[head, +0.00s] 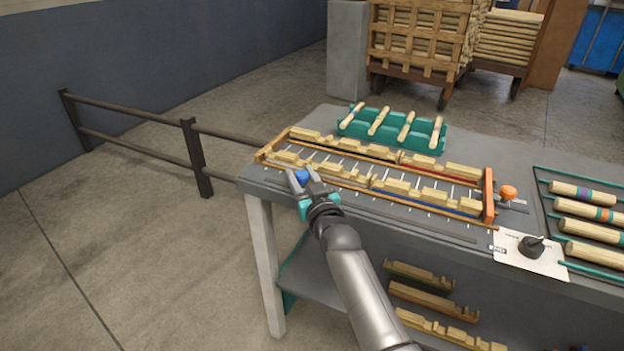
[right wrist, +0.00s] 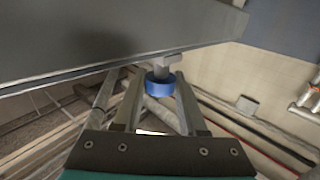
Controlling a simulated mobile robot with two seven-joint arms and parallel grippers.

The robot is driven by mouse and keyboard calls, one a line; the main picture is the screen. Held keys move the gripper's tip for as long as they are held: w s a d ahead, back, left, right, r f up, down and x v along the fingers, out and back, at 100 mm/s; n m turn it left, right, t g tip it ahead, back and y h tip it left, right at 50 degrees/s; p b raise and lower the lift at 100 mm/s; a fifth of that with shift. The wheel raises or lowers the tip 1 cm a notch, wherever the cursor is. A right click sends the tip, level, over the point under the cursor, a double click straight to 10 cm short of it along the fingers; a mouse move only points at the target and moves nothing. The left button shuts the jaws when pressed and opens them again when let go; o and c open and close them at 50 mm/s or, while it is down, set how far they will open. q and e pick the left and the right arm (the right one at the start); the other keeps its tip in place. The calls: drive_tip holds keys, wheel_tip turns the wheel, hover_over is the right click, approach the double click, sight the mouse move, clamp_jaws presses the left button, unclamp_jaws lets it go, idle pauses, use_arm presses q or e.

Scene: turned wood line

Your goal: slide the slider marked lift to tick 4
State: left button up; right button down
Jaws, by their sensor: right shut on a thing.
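A blue knob (head: 302,176) sits at the left front of the bench, by the left end of a long rail with pale tick lines (head: 375,192). My right gripper (head: 303,182) is shut on it. In the right wrist view the blue knob (right wrist: 158,86) shows between the two fingers (right wrist: 155,95) on a short grey stem. An orange knob (head: 508,192) stands right of the rack on a small dark plate. I cannot read a lift mark or tick numbers, so I cannot tell which knob bears it. My left gripper is not in view.
A wooden rack (head: 488,195) of notched pieces lies behind the rail. A green tray (head: 425,138) with turned sticks is at the back. A white plate (head: 512,259) with a black dial (head: 531,246) and a green rack (head: 582,268) of spindles are at the right.

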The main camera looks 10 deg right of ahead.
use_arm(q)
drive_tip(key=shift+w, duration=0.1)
use_arm(e)
drive_tip(key=shift+w, duration=0.1)
drive_tip(key=shift+c, duration=2.3)
unclamp_jaws()
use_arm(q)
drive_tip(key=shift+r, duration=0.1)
